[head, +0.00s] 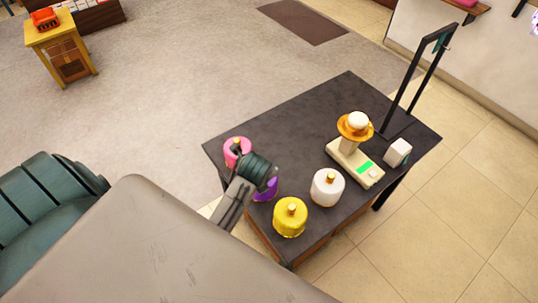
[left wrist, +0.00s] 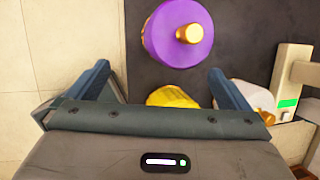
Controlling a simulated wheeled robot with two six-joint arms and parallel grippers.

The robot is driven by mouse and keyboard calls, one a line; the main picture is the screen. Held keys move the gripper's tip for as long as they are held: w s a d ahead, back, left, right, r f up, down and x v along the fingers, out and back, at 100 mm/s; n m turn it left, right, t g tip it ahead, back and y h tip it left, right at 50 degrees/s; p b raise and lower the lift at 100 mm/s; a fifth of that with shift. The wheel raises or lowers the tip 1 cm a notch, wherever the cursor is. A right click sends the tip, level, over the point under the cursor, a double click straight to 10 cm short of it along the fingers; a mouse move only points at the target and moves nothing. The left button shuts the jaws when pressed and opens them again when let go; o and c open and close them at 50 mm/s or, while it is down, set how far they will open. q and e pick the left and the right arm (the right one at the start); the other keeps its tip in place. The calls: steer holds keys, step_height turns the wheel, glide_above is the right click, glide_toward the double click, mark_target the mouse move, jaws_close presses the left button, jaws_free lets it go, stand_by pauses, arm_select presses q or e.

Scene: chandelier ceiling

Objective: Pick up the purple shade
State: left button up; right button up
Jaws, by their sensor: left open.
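The purple shade (head: 267,191) stands on the dark table near its left front part, partly hidden by my left gripper (head: 262,176) in the head view. In the left wrist view the purple shade (left wrist: 165,38) shows from above with a gold knob, just beyond my open left gripper (left wrist: 158,69). The two blue-grey fingers are apart with no shade held between them. The shade lies ahead of the fingertips, slightly right of centre. I cannot tell the height of the gripper above it. My right gripper is not in view.
The dark table (head: 300,130) also holds a pink shade (head: 231,158), a yellow shade (head: 289,220), a white shade (head: 322,190), a scale (head: 346,160) bearing an orange and white item, a small white box (head: 398,152) and a black frame (head: 425,65). The far middle tabletop is clear.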

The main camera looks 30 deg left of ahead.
arm_select(q)
steer(key=w+m, duration=0.3)
steer(key=m, duration=0.1)
steer(key=shift+w+f+m, duration=0.15)
steer(key=shift+w+m, duration=0.25)
steer(key=shift+w+f, duration=0.15)
steer(key=shift+f, duration=0.1)
steer(key=p+x, duration=0.1)
steer(key=x, duration=0.3)
steer(key=shift+a+f, duration=0.2)
steer(key=shift+p+x, duration=0.7)
steer(key=shift+x, duration=2.2)
steer(key=shift+r, duration=0.1)
steer(key=c, duration=0.7)
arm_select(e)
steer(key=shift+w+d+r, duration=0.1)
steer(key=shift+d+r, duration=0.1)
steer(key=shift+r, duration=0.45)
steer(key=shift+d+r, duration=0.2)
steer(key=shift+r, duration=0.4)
